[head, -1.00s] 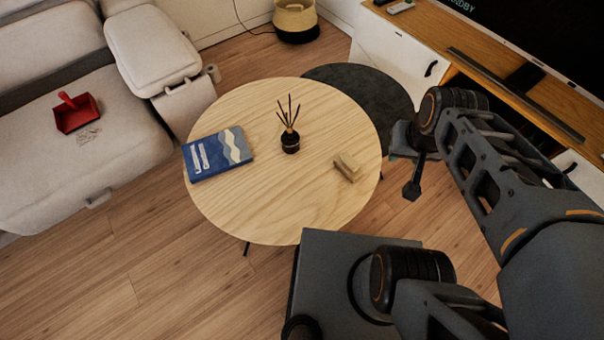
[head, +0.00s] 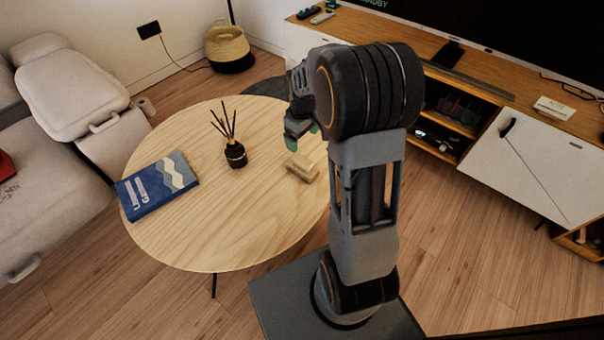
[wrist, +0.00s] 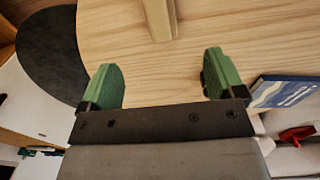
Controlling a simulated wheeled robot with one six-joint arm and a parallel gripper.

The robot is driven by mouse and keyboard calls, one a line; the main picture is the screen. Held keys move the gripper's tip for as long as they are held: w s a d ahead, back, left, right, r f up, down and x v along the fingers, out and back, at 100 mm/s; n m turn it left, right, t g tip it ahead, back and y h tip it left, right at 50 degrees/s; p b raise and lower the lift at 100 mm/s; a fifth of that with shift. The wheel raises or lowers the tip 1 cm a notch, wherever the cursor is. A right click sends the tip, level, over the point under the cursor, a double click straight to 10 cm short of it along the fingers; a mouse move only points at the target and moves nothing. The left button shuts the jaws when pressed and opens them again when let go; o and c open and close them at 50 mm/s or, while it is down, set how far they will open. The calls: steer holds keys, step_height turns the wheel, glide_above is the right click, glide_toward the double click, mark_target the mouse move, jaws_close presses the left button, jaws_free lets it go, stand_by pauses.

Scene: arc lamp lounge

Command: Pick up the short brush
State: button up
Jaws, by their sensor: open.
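The short brush (head: 303,166), a small pale wooden block-like piece, lies on the right side of the round wooden table (head: 200,225). Its bristles cannot be made out. In the wrist view part of the brush (wrist: 160,18) shows at the top edge, beyond the fingertips; the rest is cut off. My gripper (head: 302,133) hangs above the table's right side, near the brush. In the wrist view my gripper (wrist: 165,72) has its green fingers wide apart, with only bare tabletop between them.
A black reed diffuser (head: 235,154) with upright sticks stands left of the brush. A blue book (head: 157,187) lies at the table's left. The front of the tabletop is clear. A white and wooden TV cabinet (head: 540,165) stands at the right, a sofa (head: 75,85) at the left.

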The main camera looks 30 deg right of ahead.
mark_target(302, 161)
steer(key=f+b, duration=0.1)
steer(key=f, duration=0.2)
steer(key=f+b, duration=0.1)
steer(key=f, duration=0.2)
steer(key=f+b, duration=0.1)
steer(key=f, duration=0.2)
steer(key=shift+w+d+f, duration=0.25)
steer(key=shift+f, duration=0.05)
steer(key=shift+s+a+f+b, duration=0.1)
steer(key=shift+f+b, duration=0.75)
steer(key=shift+f, duration=0.5)
steer(key=shift+s+f+b, duration=0.1)
steer(key=shift+f+b, duration=0.7)
steer(key=shift+f, duration=0.5)
steer(key=shift+r, duration=0.1)
steer(key=c, duration=1)
steer(key=shift+r, duration=0.15)
steer(key=shift+c, duration=0.2)
